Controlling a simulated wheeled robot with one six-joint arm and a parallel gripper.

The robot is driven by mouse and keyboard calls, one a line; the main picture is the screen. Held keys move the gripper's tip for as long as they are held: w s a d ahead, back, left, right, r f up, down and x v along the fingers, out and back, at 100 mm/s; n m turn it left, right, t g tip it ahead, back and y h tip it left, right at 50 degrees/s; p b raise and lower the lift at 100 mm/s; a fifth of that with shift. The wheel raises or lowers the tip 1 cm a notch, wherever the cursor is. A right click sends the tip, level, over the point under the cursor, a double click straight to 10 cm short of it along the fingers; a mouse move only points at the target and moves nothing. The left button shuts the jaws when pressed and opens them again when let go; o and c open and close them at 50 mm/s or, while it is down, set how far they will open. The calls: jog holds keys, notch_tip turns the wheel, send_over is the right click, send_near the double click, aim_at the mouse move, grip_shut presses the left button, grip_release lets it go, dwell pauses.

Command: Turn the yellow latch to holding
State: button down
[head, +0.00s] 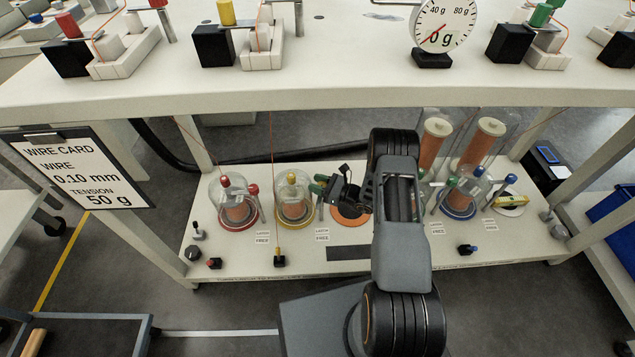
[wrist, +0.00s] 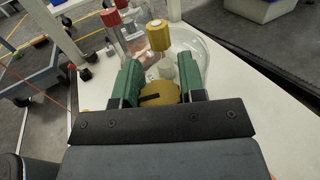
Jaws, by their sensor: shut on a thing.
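The yellow latch shows in the wrist view as a round yellow knob (wrist: 158,94) with a dark bar mark on its face. My gripper (wrist: 158,90) is shut on it, one green finger on each side. In the head view my gripper (head: 321,187) is low over the shelf, just right of the yellow-capped glass jar (head: 293,197), and the latch is hard to make out there. The jar's yellow cap (wrist: 159,36) stands just beyond the fingers in the wrist view. A small card (head: 322,235) in front reads "LATCH FREE".
A red-based jar (head: 237,205) stands to the left and a blue-based jar (head: 459,198) to the right. Tall orange spools (head: 432,146) stand behind on the right. The upper bench (head: 300,98) overhangs the shelf. A wire card (head: 80,168) reads 50 g; the dial (head: 444,26) points near 0 g.

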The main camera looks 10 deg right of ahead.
jog(key=m+t+h, duration=0.2)
jog(key=m+t+h+p, duration=0.1)
jog(key=m+t+h, duration=0.1)
jog(key=h, duration=0.1)
jog(key=shift+w+d+t, duration=0.15)
jog(key=shift+d+t, duration=0.05)
jog(key=shift+t, duration=0.1)
jog(key=shift+w+d+m+t+h+p, duration=0.15)
jog(key=shift+m+t+h, duration=0.35)
jog(key=shift+m+h, duration=0.5)
jog(key=shift+s+d+m+t+h+p, duration=0.15)
jog(key=shift+m+t+h, duration=0.45)
jog(key=shift+h, duration=0.6)
jog(key=shift+w+m+h, duration=0.1)
jog(key=shift+m+h, duration=0.2)
jog(key=c, duration=0.7)
grip_release()
jog(key=p+v, duration=0.3)
jog(key=v, duration=1)
jog(key=shift+s, duration=0.35)
jog(key=shift+d+r, duration=0.1)
